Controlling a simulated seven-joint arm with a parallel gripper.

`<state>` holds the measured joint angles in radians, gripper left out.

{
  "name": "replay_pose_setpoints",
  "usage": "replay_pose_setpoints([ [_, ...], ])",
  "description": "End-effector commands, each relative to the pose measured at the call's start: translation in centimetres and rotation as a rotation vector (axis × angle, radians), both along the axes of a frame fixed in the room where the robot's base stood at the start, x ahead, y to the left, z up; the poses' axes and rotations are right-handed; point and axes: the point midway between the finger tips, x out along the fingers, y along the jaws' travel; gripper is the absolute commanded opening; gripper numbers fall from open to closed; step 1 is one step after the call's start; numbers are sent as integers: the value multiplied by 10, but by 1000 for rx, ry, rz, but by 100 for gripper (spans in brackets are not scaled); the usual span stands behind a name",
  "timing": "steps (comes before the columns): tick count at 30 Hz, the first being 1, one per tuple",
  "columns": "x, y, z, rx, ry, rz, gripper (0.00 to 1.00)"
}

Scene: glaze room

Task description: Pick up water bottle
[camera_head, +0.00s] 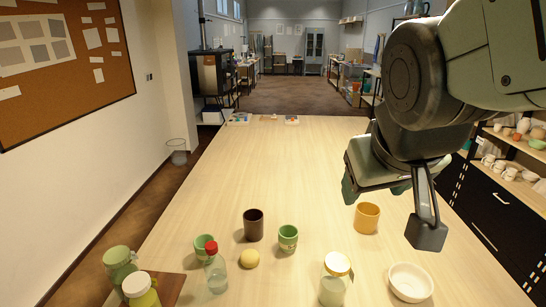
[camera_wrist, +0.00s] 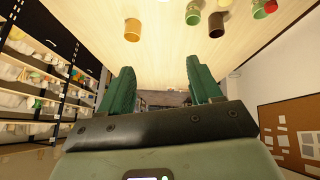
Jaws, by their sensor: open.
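A clear bottle with a red cap (camera_head: 216,274) stands upright at the front left of the light wooden table. A red cap, likely the same bottle's, shows at the top right edge of the wrist view (camera_wrist: 271,6). My gripper (camera_head: 392,205) is open and empty, above the table's right side, well to the right of the bottle and apart from it. Its two green fingers (camera_wrist: 159,72) are spread in the wrist view with nothing between them.
Close to the bottle are a green cup (camera_head: 200,246), a yellow ball (camera_head: 249,259), a brown cup (camera_head: 253,225) and another green cup (camera_head: 288,240). A jar (camera_head: 334,286), white bowl (camera_head: 410,282) and orange mug (camera_head: 367,218) stand rightward. The table's middle is clear.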

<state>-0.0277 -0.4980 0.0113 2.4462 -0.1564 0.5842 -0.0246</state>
Motion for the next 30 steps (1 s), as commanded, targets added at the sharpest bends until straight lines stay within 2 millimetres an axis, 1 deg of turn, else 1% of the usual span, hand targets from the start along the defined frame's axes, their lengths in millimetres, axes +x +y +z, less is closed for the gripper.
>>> replay_pose_setpoints([
  [1,26,0,-9,-35,-15,38,64],
  [2,41,1,-13,-56,-34,65,64],
  [3,61,4,-18,-79,-61,105,64],
  [5,90,9,-29,-109,-100,168,64],
  [6,108,14,-37,-123,-126,213,64],
  [8,132,24,-51,-139,-161,285,64],
  [9,148,31,-62,-143,-187,336,64],
  [11,168,44,-80,-141,-222,413,64],
  [12,180,54,-92,-133,-247,466,64],
  [14,194,70,-113,-113,-283,544,64],
  [15,202,82,-127,-93,-307,595,64],
  [17,210,99,-149,-56,-343,671,64],
  [18,214,111,-163,-24,-368,720,64],
  [20,215,129,-186,32,-404,788,64],
  [21,214,141,-200,76,-430,832,64],
  [22,213,150,-210,112,-450,862,64],
  [25,200,177,-244,247,-515,948,64],
  [27,186,193,-263,352,-561,990,64],
  [30,166,210,-284,497,-622,1025,64],
])
